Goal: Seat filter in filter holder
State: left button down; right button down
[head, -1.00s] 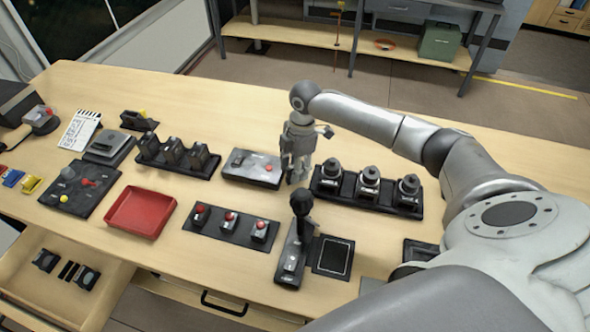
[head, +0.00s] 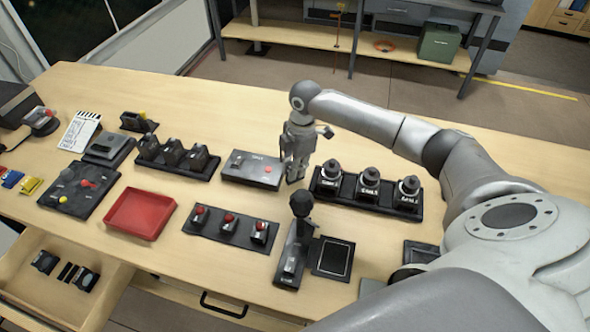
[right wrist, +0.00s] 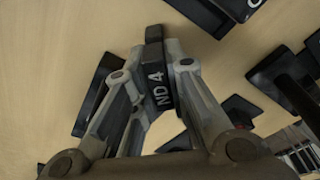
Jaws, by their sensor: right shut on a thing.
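In the right wrist view, my right gripper (right wrist: 155,66) is shut on a slim dark filter (right wrist: 158,88) marked "ND 4". In the head view, my right gripper (head: 294,176) points down over the table, between a grey panel and a rack of three camera-like units. The filter is hard to make out there. I cannot tell for sure which thing is the filter holder; a black stand (head: 291,262) with a round dark top is in front of the gripper. My left gripper is not in view.
The grey panel (head: 245,166) with a red button is left of the gripper, the camera rack (head: 328,187) right. A red tray (head: 118,224), a dark flat pad (head: 332,257) and a row of red-topped units (head: 229,220) lie nearer. The table's back right is clear.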

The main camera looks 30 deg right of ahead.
jog(key=shift+r, duration=0.35)
jog(key=s+a+r+b, duration=0.4)
jog(key=s+a+r, duration=0.3)
jog(key=a+r, duration=0.5)
notch_tip(320, 180, up, 8)
jog(key=p, duration=0.7)
jog(key=s+f+m+b, duration=0.2)
jog(key=f+m+b, duration=0.1)
jog(key=m, duration=0.5)
jog(key=s+a+f+m+t+h+b, duration=0.1)
jog(key=m+b, duration=0.3)
jog(key=m, duration=0.5)
jog(key=shift+s+a+f, duration=0.25)
jog(key=shift+s+f, duration=0.15)
jog(key=shift+f, duration=0.5)
